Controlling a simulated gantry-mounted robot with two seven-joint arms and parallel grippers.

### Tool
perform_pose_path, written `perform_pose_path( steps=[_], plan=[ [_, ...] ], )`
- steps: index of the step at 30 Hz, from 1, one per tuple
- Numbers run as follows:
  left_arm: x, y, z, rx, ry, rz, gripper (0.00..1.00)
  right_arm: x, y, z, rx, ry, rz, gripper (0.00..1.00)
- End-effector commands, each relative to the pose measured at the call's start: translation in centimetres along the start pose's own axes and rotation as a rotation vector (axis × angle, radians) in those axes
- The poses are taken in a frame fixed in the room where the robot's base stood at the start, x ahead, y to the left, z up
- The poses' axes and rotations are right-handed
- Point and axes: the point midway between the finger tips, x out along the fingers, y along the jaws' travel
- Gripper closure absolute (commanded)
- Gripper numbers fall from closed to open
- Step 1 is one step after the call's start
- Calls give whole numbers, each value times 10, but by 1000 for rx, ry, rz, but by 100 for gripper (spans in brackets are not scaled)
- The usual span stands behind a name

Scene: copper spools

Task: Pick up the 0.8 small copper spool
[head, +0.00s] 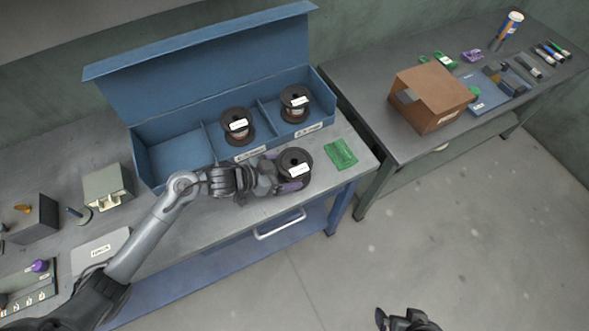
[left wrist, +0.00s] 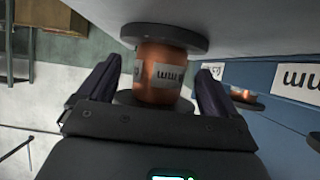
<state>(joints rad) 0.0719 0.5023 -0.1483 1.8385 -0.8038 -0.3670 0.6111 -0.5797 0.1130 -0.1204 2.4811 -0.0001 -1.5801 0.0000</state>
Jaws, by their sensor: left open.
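A copper spool with dark flanges and a white label (head: 297,163) stands upright on the grey workbench, in front of the blue box. My left gripper (head: 282,173) is at its left side, fingers open. In the left wrist view the spool's copper winding (left wrist: 160,72) lies between the two open fingers (left wrist: 157,80), with a gap on each side. Two similar spools, one in the middle compartment (head: 237,125) and one in the right compartment (head: 295,103), stand in the box. My right gripper (head: 407,320) is partly in view at the bottom edge.
The open blue box (head: 170,160) has its lid up and its left compartment empty. A green packet (head: 341,154) lies right of the spool, near the bench's edge. A grey block-like device (head: 107,187) stands at left. A brown carton (head: 430,97) is on the second bench.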

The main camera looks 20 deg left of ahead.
Motion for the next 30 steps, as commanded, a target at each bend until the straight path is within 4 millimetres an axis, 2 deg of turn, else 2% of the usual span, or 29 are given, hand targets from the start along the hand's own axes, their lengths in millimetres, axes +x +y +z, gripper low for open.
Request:
perform_pose_path(
  steps=[5, 13, 30],
  plan=[
    [16, -1, 1, 0, 0, -2, 8, 4, 0, 2, 0, -1, 0, 1],
    [18, 0, 0, 1, -1, -2, 8, 4, 1, 2, -5, -2, 4, 1],
    [18, 0, 0, 1, -1, -2, 94, 5, 2, 3, -9, -4, 7, 1]
  ],
)
